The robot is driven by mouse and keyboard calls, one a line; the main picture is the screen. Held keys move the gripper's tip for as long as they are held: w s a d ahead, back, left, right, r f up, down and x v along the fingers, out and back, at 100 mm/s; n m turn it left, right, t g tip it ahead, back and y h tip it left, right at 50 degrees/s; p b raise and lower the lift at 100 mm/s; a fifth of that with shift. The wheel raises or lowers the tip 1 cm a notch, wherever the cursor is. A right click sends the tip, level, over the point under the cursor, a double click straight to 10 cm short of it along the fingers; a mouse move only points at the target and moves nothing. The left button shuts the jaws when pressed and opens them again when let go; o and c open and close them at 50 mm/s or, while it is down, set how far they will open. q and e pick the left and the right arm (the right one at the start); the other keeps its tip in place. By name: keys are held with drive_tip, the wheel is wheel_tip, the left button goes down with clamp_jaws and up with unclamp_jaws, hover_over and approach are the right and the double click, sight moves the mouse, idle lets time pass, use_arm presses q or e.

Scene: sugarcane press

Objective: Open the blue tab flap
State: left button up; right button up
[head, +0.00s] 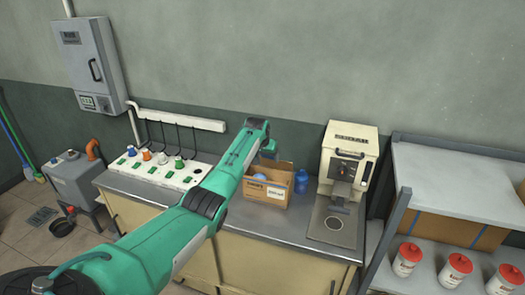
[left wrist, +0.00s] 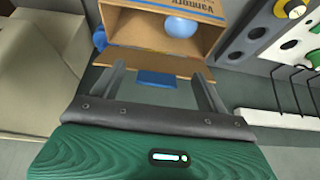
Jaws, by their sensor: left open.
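In the left wrist view, the blue tab (left wrist: 157,79) sticks out from the edge of a brown cardboard flap (left wrist: 150,62) on an open box (left wrist: 120,22). My left gripper (left wrist: 157,74) is open, and the tab shows between its two fingers. I cannot tell whether the fingers touch it. A light blue ball (left wrist: 181,27) lies in the box. In the head view, the box (head: 267,190) stands on the counter beneath the end of my left arm, which hides part of it. The left fingers are hidden there. My right gripper is not in view.
A blue jar (head: 301,181) stands just right of the box. A cream machine (head: 347,160) stands further right. A white panel with knobs (head: 155,167) lies to the left. The counter (head: 265,222) is clear in front of the box.

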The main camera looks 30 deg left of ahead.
use_arm(q)
drive_tip(key=b+v, duration=0.3)
drive_tip(key=v, duration=1)
drive_tip(key=shift+s+a, duration=0.1)
